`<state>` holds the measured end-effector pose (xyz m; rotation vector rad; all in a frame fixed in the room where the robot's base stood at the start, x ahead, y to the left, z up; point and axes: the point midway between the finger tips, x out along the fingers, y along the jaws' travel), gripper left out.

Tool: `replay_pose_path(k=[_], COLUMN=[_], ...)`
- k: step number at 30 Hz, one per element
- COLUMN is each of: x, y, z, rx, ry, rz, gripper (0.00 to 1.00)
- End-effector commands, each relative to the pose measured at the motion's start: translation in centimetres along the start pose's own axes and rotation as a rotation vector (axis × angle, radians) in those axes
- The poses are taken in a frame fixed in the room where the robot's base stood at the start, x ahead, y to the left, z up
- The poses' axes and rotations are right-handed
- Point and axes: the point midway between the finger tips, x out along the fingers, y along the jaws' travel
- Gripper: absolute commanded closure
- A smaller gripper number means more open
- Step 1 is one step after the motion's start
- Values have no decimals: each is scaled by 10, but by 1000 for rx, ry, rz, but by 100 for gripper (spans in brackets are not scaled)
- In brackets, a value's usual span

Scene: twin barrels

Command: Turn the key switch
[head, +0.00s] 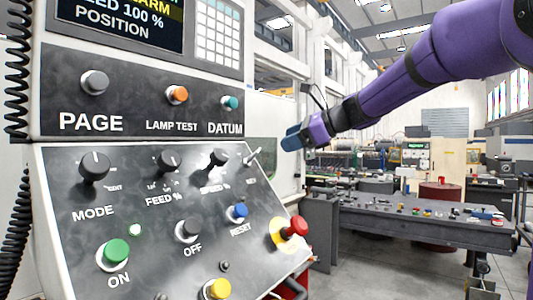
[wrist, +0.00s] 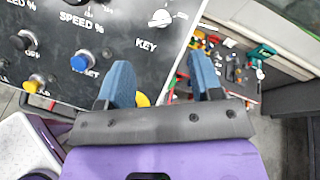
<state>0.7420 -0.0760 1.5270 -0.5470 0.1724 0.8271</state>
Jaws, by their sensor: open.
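The key switch (head: 253,157) is a small silver switch at the right end of the upper knob row on the sloped control panel (head: 130,240). In the wrist view the key switch (wrist: 161,18) shows above the word KEY, with its pale handle pointing right. My gripper (head: 292,138) is in the air to the upper right of the switch in the head view. In the wrist view my gripper (wrist: 162,75) has two blue fingers spread apart with nothing between them. The fingers are apart from the key switch.
The SPEED % knob (head: 215,160) sits left of the key switch. The blue RESET button (head: 238,212) and the red emergency stop (head: 294,227) are lower down. A grey workbench (head: 420,225) with small parts stands at right.

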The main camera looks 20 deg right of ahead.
Motion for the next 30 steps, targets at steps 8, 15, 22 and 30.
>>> replay_pose_path(k=[8,15,22,30], x=[30,73,100,108], y=[0,0,0,0], z=[0,0,1,0], rx=[4,2,1,1], ry=[-2,-1,-2,-1], rz=[1,2,1,-1], gripper=[40,40,40,40])
